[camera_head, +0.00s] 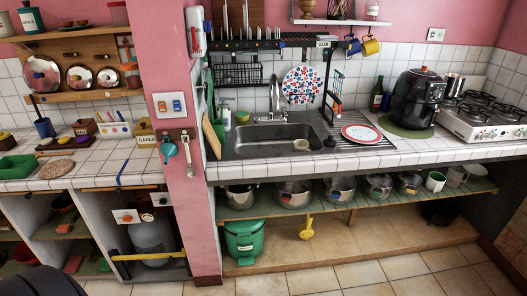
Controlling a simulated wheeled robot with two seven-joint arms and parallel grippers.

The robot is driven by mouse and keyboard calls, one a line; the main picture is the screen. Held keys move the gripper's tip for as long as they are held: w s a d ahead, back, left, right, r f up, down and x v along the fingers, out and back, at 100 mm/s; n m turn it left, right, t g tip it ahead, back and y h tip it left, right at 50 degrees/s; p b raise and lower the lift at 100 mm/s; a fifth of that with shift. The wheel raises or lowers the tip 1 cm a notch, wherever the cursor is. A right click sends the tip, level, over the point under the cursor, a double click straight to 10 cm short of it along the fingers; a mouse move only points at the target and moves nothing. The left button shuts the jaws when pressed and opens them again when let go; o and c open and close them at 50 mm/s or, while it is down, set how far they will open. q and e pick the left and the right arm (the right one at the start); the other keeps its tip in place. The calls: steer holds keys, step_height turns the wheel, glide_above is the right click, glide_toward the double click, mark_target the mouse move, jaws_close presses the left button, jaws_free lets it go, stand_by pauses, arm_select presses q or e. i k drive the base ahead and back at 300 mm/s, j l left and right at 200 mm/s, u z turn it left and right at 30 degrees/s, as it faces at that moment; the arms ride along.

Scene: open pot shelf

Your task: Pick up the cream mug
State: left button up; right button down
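A pale, whitish mug (435,182) stands on the open shelf under the counter, toward the right end of the row. It is the closest match to the cream mug, though its exact colour is hard to tell at this size. A paler, see-through-looking vessel (456,176) stands just right of it. Neither of my grippers is in view, so I cannot see whether they are open or shut.
Several metal pots (294,194) fill the shelf (331,209) left of the mug. The counter edge (350,165) overhangs it. A pink pillar (190,210) stands left. The floor (390,270) in front is clear.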

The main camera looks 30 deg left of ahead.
mark_target(301, 145)
steer(key=i+l+u, duration=0.2)
steer(key=u, duration=0.3)
steer(key=i+l+u, duration=0.3)
steer(key=u, duration=0.2)
steer(key=i+l+u, duration=0.15)
steer(key=l+u, duration=0.2)
steer(key=u, duration=0.15)
steer(key=i+l+u, duration=0.1)
steer(key=l+u, duration=0.35)
